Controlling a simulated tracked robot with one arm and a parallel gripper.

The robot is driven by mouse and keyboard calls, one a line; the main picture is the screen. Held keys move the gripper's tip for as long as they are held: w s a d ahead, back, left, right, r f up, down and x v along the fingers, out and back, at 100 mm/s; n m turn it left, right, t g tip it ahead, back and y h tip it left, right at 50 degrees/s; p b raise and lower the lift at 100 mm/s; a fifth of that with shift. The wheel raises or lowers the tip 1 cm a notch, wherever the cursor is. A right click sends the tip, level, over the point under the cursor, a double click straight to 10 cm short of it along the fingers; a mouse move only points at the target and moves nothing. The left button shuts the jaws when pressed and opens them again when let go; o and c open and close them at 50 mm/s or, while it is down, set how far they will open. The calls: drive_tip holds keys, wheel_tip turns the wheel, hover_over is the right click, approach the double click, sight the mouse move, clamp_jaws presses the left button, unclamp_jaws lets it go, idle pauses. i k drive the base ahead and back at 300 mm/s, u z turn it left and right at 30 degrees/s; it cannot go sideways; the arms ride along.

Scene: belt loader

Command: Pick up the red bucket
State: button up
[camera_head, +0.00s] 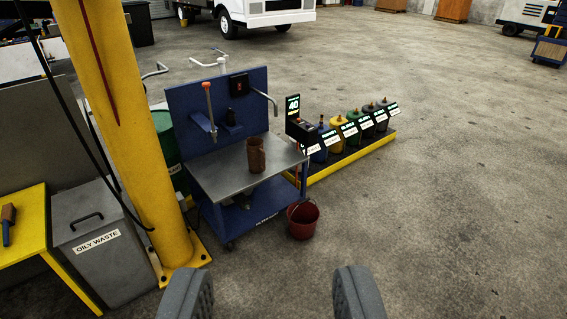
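The red bucket (303,222) stands upright on the concrete floor, at the front right corner of a blue workstation. Its thin handle lies along the rim. My gripper (272,295) shows at the bottom edge as two dark grey fingers spread wide apart. The gap between them is empty. The bucket is ahead of the gripper and apart from it, slightly right of the gap's middle in the picture.
The blue workstation (222,200) has a metal top with a brown jug (256,155). A yellow post (125,120) and an oily waste bin (100,245) stand at left. Several labelled containers line a yellow-edged rack (350,160). Open floor lies to the right.

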sight(303, 216)
drive_tip(key=i, duration=1.35)
drive_tip(key=z, duration=1.05)
drive_tip(key=i, duration=2.55)
drive_tip(key=u, duration=1.65)
